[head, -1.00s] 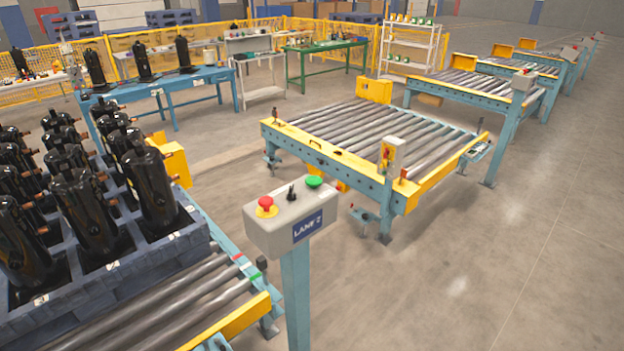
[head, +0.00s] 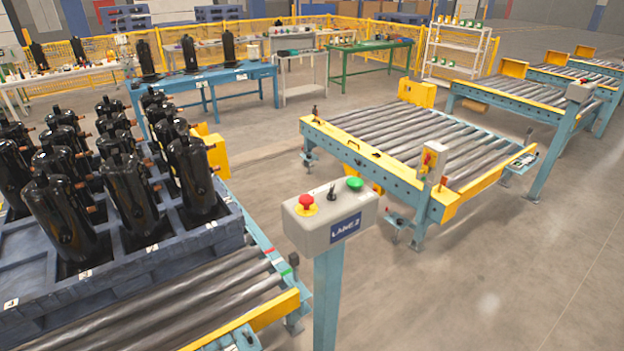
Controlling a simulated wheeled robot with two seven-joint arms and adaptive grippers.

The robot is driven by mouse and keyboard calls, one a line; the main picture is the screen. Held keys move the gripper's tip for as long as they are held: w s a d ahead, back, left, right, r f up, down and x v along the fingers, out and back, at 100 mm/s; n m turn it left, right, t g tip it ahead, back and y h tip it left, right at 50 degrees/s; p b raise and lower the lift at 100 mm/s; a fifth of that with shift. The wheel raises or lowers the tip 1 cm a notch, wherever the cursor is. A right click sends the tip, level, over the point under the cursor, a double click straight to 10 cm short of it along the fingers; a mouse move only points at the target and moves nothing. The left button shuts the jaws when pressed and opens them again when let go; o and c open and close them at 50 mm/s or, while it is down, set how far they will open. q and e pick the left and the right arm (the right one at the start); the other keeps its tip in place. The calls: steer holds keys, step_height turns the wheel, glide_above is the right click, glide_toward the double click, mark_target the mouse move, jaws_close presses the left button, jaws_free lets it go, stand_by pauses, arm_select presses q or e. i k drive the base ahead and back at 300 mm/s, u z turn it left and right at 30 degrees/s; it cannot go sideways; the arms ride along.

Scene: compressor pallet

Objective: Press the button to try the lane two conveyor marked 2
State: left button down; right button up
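The lane two control box (head: 330,218) is grey with a blue "LANE 2" label (head: 345,228) and stands on a light blue post (head: 327,295) in the lower middle of the head view. On its top are a green button (head: 354,184) at the right, a black selector switch (head: 331,194) in the middle and a red mushroom button (head: 306,202) on a yellow base at the left. Neither of my grippers shows.
A blue-grey pallet (head: 150,265) with several black compressors (head: 130,200) sits on the left conveyor. Open floor (head: 480,285) lies at the right.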

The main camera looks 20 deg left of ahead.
mark_target(354, 182)
steer(key=i, duration=1)
